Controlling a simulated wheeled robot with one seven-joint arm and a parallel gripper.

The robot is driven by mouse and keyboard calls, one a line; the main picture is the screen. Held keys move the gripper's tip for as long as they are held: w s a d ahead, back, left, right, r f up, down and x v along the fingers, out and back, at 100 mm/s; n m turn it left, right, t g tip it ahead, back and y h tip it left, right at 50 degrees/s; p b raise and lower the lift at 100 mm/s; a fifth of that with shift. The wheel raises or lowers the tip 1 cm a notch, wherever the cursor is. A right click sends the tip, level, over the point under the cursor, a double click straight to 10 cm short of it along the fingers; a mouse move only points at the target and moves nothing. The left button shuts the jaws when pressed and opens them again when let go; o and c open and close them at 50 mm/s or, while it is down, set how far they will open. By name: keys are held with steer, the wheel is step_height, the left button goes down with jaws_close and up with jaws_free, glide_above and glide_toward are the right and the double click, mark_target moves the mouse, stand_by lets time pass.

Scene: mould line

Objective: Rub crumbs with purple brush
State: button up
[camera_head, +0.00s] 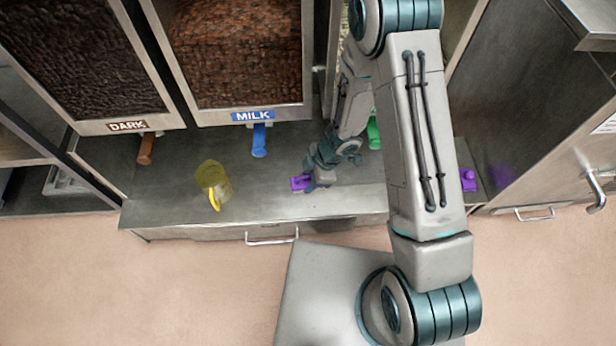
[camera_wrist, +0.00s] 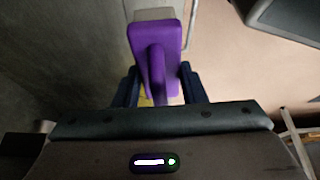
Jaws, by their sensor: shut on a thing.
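The purple brush (camera_head: 299,183) is over the front part of the grey counter, left of my forearm. In the wrist view the purple brush (camera_wrist: 153,45) shows a broad purple block, a handle toward me and a pale grey-beige end at the far side. My gripper (camera_wrist: 160,92) is shut on its handle, with a dark finger on each side. In the head view my gripper (camera_head: 316,178) is partly hidden by its own wrist. Whether the brush touches the counter cannot be told. I cannot make out crumbs in either view.
A translucent yellow container (camera_head: 211,180) stands on the counter to the left. Bins marked DARK (camera_head: 128,126) and MILK (camera_head: 253,115) stand behind, with brown (camera_head: 146,150) and blue (camera_head: 259,141) spouts. A green piece (camera_head: 374,133) and another purple object (camera_head: 468,180) flank my arm.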

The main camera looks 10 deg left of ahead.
steer(key=shift+s+a+f+n+g, duration=0.3)
steer(key=shift+s+f+n, duration=0.25)
steer(key=shift+f, duration=0.15)
step_height(320, 180, down, 5)
steer(key=b, duration=0.6)
steer(key=shift+r, duration=0.15)
